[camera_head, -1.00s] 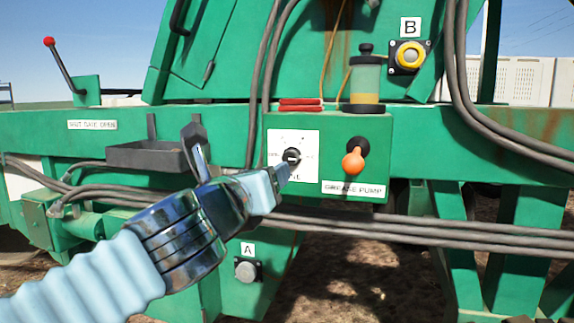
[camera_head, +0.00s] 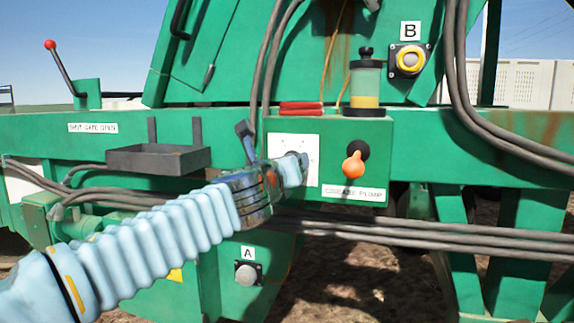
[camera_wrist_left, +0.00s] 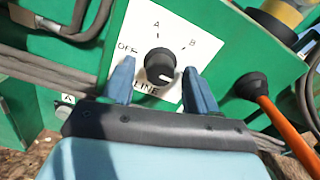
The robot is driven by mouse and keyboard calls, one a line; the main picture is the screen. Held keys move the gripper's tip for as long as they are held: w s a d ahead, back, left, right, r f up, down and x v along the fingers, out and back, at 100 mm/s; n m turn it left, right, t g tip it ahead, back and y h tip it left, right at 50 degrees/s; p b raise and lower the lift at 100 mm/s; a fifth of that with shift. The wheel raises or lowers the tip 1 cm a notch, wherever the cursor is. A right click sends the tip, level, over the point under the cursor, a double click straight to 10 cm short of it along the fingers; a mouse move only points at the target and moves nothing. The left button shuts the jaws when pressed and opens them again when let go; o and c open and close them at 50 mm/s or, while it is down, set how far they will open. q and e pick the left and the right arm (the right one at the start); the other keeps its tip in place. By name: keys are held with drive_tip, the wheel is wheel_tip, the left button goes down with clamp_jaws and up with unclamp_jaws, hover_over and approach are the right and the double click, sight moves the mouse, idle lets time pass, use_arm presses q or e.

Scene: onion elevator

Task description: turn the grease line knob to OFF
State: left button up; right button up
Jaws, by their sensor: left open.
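The grease line knob (camera_wrist_left: 160,65) is black and round, on a white plate (camera_wrist_left: 140,25) marked OFF at left, A at top, B at right and LINE below. A pale mark shows on the lower right of the knob's face. My left gripper (camera_wrist_left: 158,67) is open, its two blue fingers on either side of the knob; contact cannot be told. In the head view my left gripper (camera_head: 300,166) covers most of the knob, and the plate (camera_head: 308,142) shows around it. My right gripper is not in view.
An orange-ended grease pump lever (camera_head: 353,166) sticks out right of the plate. A clear grease jar (camera_head: 365,85) and red item (camera_head: 301,107) stand above. Button A (camera_head: 246,273) is below, yellow button B (camera_head: 408,58) upper right. A grey tray (camera_head: 158,159) and hoses (camera_head: 430,232) are nearby.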

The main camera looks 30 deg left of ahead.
use_arm(q)
drive_tip(key=shift+c, duration=0.3)
drive_tip(key=c, duration=1)
